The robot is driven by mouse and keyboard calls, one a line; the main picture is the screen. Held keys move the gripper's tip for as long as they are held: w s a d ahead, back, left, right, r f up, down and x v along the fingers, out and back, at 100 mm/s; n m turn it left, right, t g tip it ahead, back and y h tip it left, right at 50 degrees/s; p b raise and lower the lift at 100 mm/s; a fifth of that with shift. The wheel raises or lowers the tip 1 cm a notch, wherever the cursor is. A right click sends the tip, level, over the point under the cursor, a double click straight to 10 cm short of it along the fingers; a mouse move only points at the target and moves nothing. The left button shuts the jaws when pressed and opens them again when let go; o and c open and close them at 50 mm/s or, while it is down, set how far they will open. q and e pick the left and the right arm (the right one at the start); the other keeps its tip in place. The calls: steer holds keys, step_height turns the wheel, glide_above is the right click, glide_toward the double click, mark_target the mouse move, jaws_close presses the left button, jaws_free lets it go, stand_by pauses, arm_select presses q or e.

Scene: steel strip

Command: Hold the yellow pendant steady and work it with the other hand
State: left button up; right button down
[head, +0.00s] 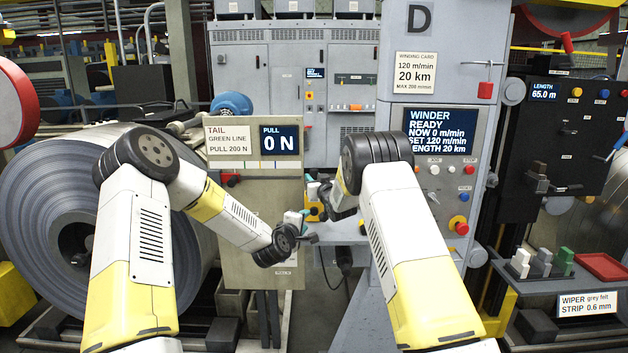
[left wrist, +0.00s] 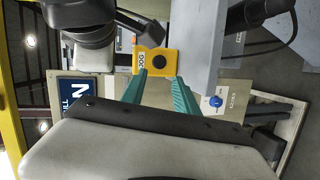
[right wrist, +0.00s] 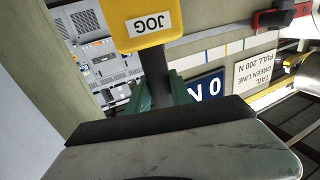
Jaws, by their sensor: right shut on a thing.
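The yellow pendant (head: 316,213) is in the air in front of the grey machine, between my two grippers. In the right wrist view its JOG label and yellow body (right wrist: 150,24) sit just beyond my right gripper (right wrist: 159,82), whose teal fingers are shut on the dark stem below the body. In the left wrist view the pendant (left wrist: 156,62) shows a round black button beside its label. My left gripper (left wrist: 160,78) is open, its teal fingertips apart at the pendant's near edge. Whether they touch it I cannot tell.
A board with the PULL display (head: 279,140) stands behind my left forearm. A large steel coil (head: 50,215) is on the left. The winder panel (head: 440,140) is to the right of my right arm. Felt wipers (head: 541,262) and a red tray (head: 603,266) are at far right.

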arm_select(q)
jaws_close()
stand_by(1.7)
